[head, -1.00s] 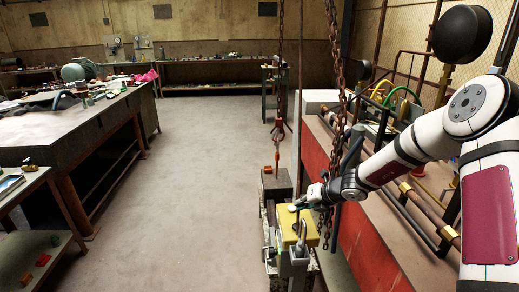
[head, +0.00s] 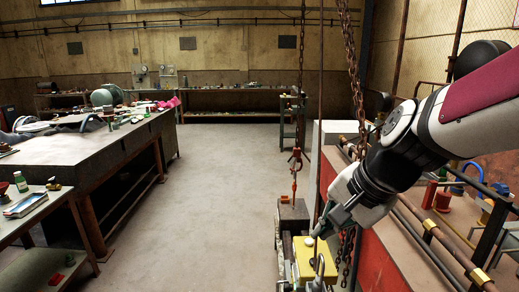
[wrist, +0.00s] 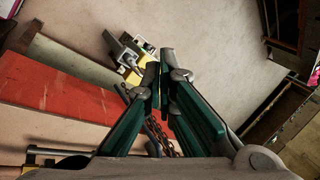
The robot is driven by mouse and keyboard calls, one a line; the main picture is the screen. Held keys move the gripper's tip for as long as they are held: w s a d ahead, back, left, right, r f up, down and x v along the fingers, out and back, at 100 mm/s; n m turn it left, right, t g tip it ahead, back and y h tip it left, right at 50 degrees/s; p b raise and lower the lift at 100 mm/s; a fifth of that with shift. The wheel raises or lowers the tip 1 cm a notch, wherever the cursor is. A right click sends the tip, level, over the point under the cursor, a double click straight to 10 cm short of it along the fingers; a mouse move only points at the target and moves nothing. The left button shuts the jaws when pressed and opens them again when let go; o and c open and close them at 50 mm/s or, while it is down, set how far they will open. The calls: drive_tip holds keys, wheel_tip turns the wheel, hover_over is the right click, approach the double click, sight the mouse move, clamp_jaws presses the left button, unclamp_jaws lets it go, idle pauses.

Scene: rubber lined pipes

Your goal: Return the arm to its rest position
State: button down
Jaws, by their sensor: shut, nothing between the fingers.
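My gripper (head: 320,232) is at the end of my raised arm on the right side of the head view. Its fingers point down and left, in front of or above the yellow box; the exact gap cannot be told. In the wrist view my gripper (wrist: 162,72) has its green-sided fingers together with nothing between them. The yellow box (head: 318,260) stands low at the centre right, partly hidden by my gripper. It shows small beyond the fingertips in the wrist view (wrist: 133,76).
Rusty chains (head: 354,80) hang close by my arm. A red-sided bench (head: 362,245) with pipes runs along the right. A long workbench (head: 90,150) stands at the left. The grey floor (head: 220,200) between them is clear. A red hook (head: 295,165) hangs over the dark block.

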drive_tip(key=s+d+r+n+h, duration=0.1)
drive_tip(key=s+d+n, duration=0.2)
drive_tip(key=s, duration=0.5)
drive_tip(key=s+d+r+n+h, duration=0.1)
drive_tip(key=s+d+n+h, duration=0.1)
drive_tip(key=s+d+n, duration=0.2)
drive_tip(key=s+n, duration=0.2)
drive_tip(key=s, duration=0.2)
drive_tip(key=shift+s+a+r, duration=0.1)
idle(1.8)
